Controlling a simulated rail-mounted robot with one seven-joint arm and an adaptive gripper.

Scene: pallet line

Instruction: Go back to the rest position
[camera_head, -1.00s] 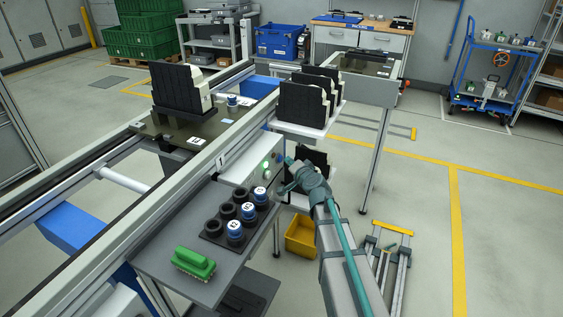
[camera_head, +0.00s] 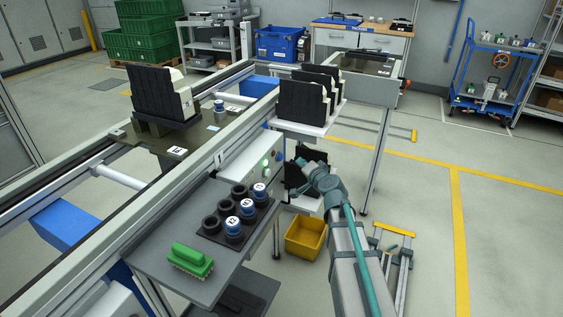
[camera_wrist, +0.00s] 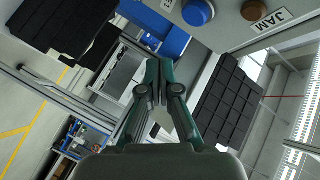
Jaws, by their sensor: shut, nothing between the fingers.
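My gripper (camera_wrist: 162,88) is in the middle of the wrist view, with its two fingers together and nothing between them. In the head view my gripper (camera_head: 303,163) is in the air just right of the control box (camera_head: 250,160), apart from it. The control box has a lit green light (camera_head: 265,162). The wrist view shows a blue button (camera_wrist: 198,12) and an amber-brown button (camera_wrist: 254,9) beside a label reading JAM (camera_wrist: 272,20), all above the fingertips in the picture.
A pallet with a black ribbed block (camera_head: 158,94) stands on the conveyor. A shelf with black-and-white blocks (camera_head: 303,103) is behind my gripper. A grey side table holds a rack of blue-capped pieces (camera_head: 247,208) and a green brush (camera_head: 188,259). A yellow bin (camera_head: 305,237) is below.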

